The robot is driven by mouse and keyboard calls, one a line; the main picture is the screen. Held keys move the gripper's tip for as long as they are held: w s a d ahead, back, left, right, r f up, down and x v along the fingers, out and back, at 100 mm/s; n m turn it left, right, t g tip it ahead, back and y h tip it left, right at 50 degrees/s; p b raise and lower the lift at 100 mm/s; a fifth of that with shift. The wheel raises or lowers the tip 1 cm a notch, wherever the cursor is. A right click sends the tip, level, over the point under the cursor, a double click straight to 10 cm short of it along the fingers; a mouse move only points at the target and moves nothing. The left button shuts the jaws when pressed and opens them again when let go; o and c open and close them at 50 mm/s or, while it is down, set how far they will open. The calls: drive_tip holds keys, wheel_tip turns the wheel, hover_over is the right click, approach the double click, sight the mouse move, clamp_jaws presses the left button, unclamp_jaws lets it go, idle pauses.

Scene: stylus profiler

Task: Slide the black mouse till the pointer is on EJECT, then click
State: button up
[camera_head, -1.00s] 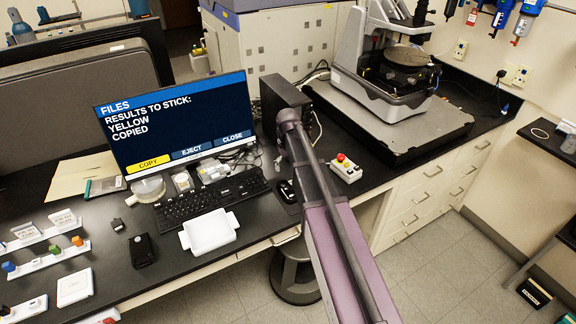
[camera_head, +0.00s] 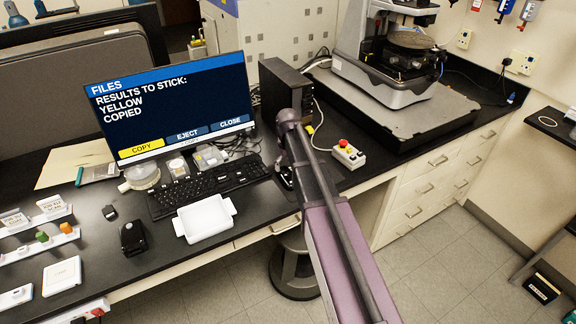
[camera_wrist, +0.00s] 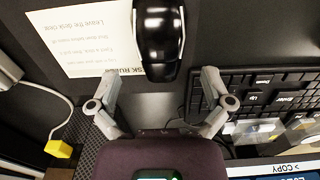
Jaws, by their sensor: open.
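The black mouse (camera_wrist: 158,40) lies flat on the desk at the top centre of the wrist view, partly on a printed card. In the head view the mouse (camera_head: 287,180) is mostly hidden behind my arm, right of the keyboard. My gripper (camera_wrist: 160,77) is open and empty. Its fingertips are on either side of the mouse's near end, apart from it. The monitor (camera_head: 170,105) reads "RESULTS TO STICK: YELLOW COPIED". COPY is yellow; EJECT (camera_head: 188,133) and CLOSE are blue. I cannot make out a separate pointer.
A keyboard (camera_head: 205,188) sits beside the mouse; it also shows in the wrist view (camera_wrist: 265,90). A white tray (camera_head: 205,220) lies in front of it. A button box (camera_head: 348,154) stands to the right. A black device (camera_head: 132,238) lies on the left desk.

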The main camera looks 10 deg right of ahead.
sight(288, 174)
drive_tip(key=shift+f+b, duration=2.5)
drive_tip(key=shift+f, duration=0.35)
drive_tip(key=c, duration=1.1)
drive_tip(key=shift+w+d, duration=0.35)
drive_tip(key=shift+d, duration=0.85)
drive_tip(key=shift+w+d, duration=0.35)
drive_tip(key=shift+d, duration=0.9)
drive_tip(key=shift+w+d, duration=0.35)
drive_tip(key=shift+d, duration=0.85)
drive_tip(key=o, duration=1.1)
drive_tip(key=shift+r, duration=0.15)
